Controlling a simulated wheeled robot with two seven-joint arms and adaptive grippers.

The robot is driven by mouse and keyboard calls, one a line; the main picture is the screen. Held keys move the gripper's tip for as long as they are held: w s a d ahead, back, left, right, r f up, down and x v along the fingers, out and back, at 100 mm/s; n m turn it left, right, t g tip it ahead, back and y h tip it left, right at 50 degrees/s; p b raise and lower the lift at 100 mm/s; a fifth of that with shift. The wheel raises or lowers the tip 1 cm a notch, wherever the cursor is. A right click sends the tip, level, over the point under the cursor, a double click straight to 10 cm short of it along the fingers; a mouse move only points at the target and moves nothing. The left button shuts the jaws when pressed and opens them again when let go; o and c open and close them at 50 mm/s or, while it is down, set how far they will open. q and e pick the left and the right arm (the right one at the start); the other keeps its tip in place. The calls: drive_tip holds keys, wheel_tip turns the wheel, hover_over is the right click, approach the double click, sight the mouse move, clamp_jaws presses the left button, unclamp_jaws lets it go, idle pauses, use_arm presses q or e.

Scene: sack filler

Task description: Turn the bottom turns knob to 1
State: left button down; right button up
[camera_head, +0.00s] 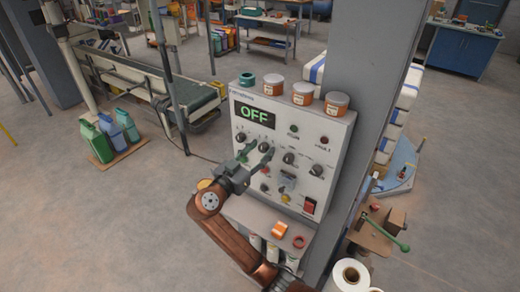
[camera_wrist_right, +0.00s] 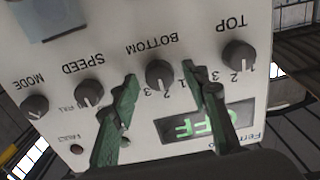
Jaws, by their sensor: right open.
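The bottom turns knob (camera_wrist_right: 160,74) is a dark round knob under the upside-down label BOTTOM in the right wrist view. Its pale mark points toward the picture's lower side, near small numerals; I cannot tell the exact setting. My right gripper (camera_wrist_right: 158,75) is open, with one green finger on each side of this knob; visible gaps separate the fingers from it. In the head view, my right gripper (camera_head: 255,156) is in front of the grey control panel (camera_head: 335,150), partly covering the knob row. My left gripper is not in view.
The TOP knob (camera_wrist_right: 239,56) and SPEED knob (camera_wrist_right: 89,92) flank it, with the MODE knob (camera_wrist_right: 35,106) farther left. The panel display (camera_head: 255,114) reads OFF. Orange jars (camera_head: 303,93) stand on the panel's top. A grey pillar (camera_head: 365,80) rises behind.

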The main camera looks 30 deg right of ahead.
drive_tip(key=shift+c, duration=0.4)
drive_tip(key=c, duration=1.1)
drive_tip(key=shift+o, duration=0.2)
drive_tip(key=n+p, duration=0.2)
drive_tip(key=n, duration=0.3)
drive_tip(key=shift+w+r+p, duration=0.1)
drive_tip(key=shift+r+p, duration=0.05)
drive_tip(key=shift+p, duration=0.15)
drive_tip(key=shift+n+p, duration=1)
drive_tip(key=shift+n, duration=1)
drive_tip(key=shift+w, duration=0.1)
drive_tip(key=o, duration=1.1)
